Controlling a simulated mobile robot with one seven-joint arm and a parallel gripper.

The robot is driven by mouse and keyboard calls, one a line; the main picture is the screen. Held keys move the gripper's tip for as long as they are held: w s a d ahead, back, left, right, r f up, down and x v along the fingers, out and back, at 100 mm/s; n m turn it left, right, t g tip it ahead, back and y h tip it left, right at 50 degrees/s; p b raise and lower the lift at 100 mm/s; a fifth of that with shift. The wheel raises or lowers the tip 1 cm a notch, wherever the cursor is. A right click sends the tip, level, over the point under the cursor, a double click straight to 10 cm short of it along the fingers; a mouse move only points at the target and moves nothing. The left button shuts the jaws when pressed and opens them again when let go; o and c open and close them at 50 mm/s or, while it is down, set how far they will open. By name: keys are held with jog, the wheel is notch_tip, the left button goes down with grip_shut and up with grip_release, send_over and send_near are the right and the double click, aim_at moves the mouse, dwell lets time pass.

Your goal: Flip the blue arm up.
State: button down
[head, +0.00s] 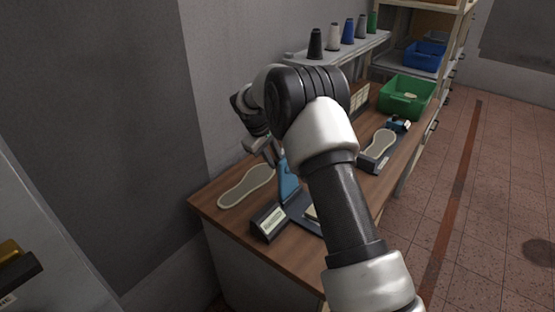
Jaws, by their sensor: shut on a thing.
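The blue arm (289,183) stands up from a dark device (298,208) near the front end of the wooden bench. It looks steeply raised, leaning slightly left at its top. My gripper (272,153) is at the blue arm's upper end and shut on it. The exact contact is small and partly hidden by my own arm, which also covers the device's right side. A second, smaller blue part (399,124) shows on another dark device (378,152) farther along the bench.
A pale sole shape (247,187) lies left of the blue arm, near the wall. A labelled dark box (268,220) sits at the front. A green bin (407,97) and a shelf with several thread cones (333,37) stand farther back. The tiled floor at right is clear.

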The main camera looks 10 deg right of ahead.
jog(key=shift+w+a, duration=0.1)
jog(key=shift+a, duration=0.3)
jog(key=c, duration=1.6)
grip_release()
jog(key=shift+w+a+f, duration=0.1)
jog(key=shift+w+f, duration=0.05)
jog(key=shift+f, duration=0.05)
jog(key=shift+c, duration=0.2)
jog(key=shift+r, duration=0.1)
jog(key=v, duration=1.7)
jog(key=shift+r+b, duration=0.2)
jog(key=shift+b, duration=0.15)
